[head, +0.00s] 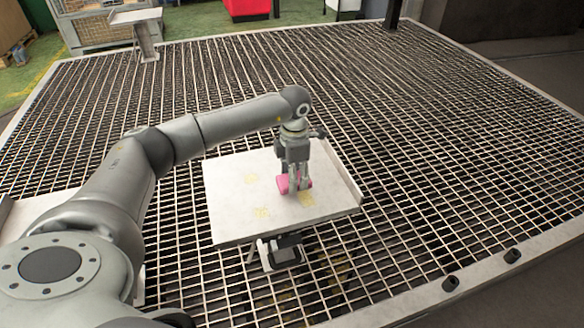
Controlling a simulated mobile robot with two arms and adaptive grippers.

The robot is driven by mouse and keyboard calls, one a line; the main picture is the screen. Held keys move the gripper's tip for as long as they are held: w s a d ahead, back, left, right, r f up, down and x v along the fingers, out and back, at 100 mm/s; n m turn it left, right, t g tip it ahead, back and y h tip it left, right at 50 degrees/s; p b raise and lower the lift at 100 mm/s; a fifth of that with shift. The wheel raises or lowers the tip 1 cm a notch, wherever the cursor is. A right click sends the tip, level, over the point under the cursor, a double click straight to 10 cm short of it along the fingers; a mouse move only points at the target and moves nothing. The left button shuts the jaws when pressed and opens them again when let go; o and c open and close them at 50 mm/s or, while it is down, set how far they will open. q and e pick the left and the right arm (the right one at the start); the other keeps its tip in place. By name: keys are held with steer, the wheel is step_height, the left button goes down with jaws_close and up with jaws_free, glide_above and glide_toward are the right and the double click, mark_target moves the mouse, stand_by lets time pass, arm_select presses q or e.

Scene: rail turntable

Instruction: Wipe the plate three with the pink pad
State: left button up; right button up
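A white plate (225,215) with a raised edge along its right side is held above the grating in the middle of the head view. Several faint yellow patches (262,212) show on its surface. My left gripper (296,188) points down over the plate's right half. Its fingers are closed around the pink pad (283,184). The pad is at or just above the plate's surface; I cannot tell if it touches. One yellow patch (306,199) lies right beside the pad. The fingers hide part of the pad. My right gripper is not in view.
Metal grating (430,130) surrounds the plate, mostly clear. Another light plate (138,16) stands on a post at the back left. A pale panel (32,208) shows at the left edge, partly behind my arm. A dark mount (280,252) sits under the plate's front edge.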

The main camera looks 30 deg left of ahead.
mark_target(305, 210)
arm_select(q)
steer(key=shift+s+d+f+p, duration=0.1)
steer(key=shift+s+d+p, duration=0.25)
steer(key=shift+s+d, duration=0.5)
steer(key=shift+s+d+p, duration=0.7)
steer(key=shift+s+d, duration=0.15)
steer(key=shift+d, duration=0.45)
steer(key=shift+s+d, duration=0.1)
steer(key=shift+s+d, duration=0.35)
steer(key=shift+d, duration=0.1)
steer(key=shift+s+d+p, duration=0.4)
steer(key=shift+s+d, duration=0.25)
steer(key=shift+d, duration=0.1)
